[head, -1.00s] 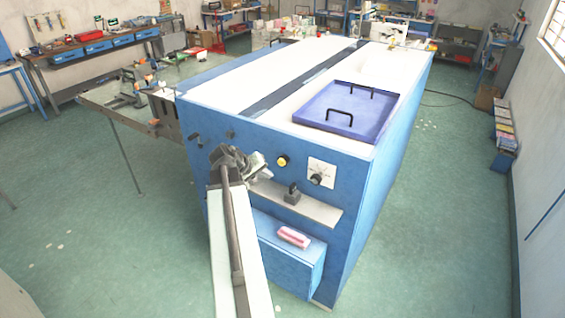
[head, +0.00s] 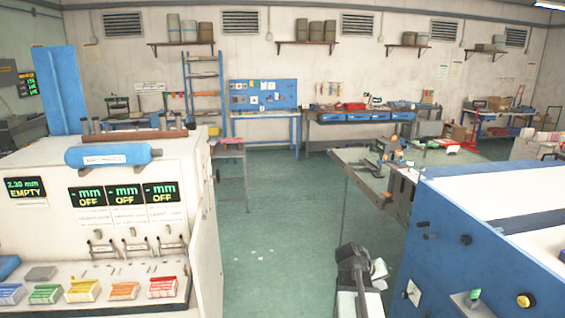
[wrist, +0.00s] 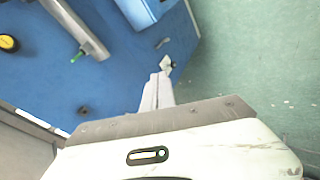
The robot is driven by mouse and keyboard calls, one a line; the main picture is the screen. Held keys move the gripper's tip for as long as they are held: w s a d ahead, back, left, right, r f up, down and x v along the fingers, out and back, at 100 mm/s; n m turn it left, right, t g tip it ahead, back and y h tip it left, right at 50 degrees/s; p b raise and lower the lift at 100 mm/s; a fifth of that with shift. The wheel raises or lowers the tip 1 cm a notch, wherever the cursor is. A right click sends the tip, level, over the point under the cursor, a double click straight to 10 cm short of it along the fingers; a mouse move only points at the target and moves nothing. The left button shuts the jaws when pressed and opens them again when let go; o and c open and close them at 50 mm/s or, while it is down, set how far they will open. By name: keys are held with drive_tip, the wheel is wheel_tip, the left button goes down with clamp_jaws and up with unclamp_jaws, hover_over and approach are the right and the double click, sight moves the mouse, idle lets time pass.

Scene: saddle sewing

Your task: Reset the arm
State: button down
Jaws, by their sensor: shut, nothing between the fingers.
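My gripper (wrist: 160,82) is shut and empty, its two pale fingers pressed together in the wrist view. It points toward the blue side of a machine, and a gap between them cannot be judged there. In the head view my gripper (head: 379,275) is at the lower middle, at the end of my arm, in front of and left of the blue machine (head: 480,262). The fingertips are hard to make out in that view.
A white machine (head: 110,173) with displays and coloured trays stands at left. Green floor (head: 280,235) is free between the machines.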

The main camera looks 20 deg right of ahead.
drive_tip(key=w+a+f+n+t+y+b, duration=0.1)
drive_tip(key=w+a+f, duration=0.2)
drive_tip(key=a, duration=0.7)
drive_tip(key=w+a+f+n+y+b, duration=0.1)
drive_tip(key=w+a+f+n+y, duration=0.15)
drive_tip(key=a, duration=0.65)
drive_tip(key=w+a+f+n+t+b, duration=0.1)
drive_tip(key=w+a+f+b, duration=0.2)
drive_tip(key=a, duration=0.7)
drive_tip(key=s+a+f+g+y, duration=0.1)
drive_tip(key=s+a+y, duration=0.1)
drive_tip(key=a, duration=0.6)
drive_tip(key=s+a+f+n+g+y, duration=0.1)
drive_tip(key=s+a+y, duration=0.1)
drive_tip(key=a, duration=0.5)
drive_tip(key=shift+s+a+f+y+p, duration=0.2)
drive_tip(key=shift+s+a+y+p, duration=0.15)
drive_tip(key=shift+s+a+p, duration=0.1)
drive_tip(key=shift+d, duration=0.15)
